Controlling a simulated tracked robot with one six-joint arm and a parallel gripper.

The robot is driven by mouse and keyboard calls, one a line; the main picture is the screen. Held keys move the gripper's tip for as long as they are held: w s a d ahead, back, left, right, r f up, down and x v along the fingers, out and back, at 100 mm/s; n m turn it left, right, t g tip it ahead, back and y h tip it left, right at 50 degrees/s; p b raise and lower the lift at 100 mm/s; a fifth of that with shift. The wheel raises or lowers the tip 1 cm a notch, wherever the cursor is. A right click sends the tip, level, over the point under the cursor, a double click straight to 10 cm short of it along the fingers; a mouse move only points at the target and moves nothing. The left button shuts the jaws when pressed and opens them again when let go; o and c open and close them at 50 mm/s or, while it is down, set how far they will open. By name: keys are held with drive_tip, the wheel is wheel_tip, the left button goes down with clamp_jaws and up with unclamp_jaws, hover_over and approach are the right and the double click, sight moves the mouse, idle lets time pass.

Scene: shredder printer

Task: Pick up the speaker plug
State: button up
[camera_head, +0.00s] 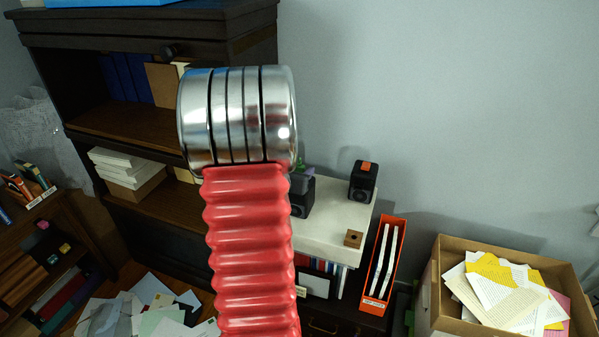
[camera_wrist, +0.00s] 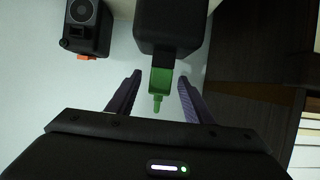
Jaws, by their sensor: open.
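The green speaker plug (camera_wrist: 160,80) projects from a black speaker (camera_wrist: 170,27) in the wrist view, its narrow tip pointing toward my gripper's body. My gripper (camera_wrist: 160,79) is open, with one purple finger on each side of the plug. Gaps show between the plug and both fingers, so it is not gripped. In the head view a bit of green (camera_head: 301,162) shows above the near black speaker (camera_head: 302,197), beside my red arm. My arm hides most of my gripper there.
A second black speaker (camera_head: 363,181) with an orange piece on top stands at the right on the white surface (camera_head: 335,219). An orange file holder (camera_head: 396,237) and a cardboard box of papers (camera_head: 434,290) are farther right. A dark bookcase (camera_head: 125,124) stands left.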

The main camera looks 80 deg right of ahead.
drive_tip(key=shift+d+f, duration=0.15)
drive_tip(key=shift+d, duration=0.2)
idle(0.3)
drive_tip(key=c, duration=1.1)
wheel_tip(320, 180, up, 10)
idle(0.4)
idle(0.4)
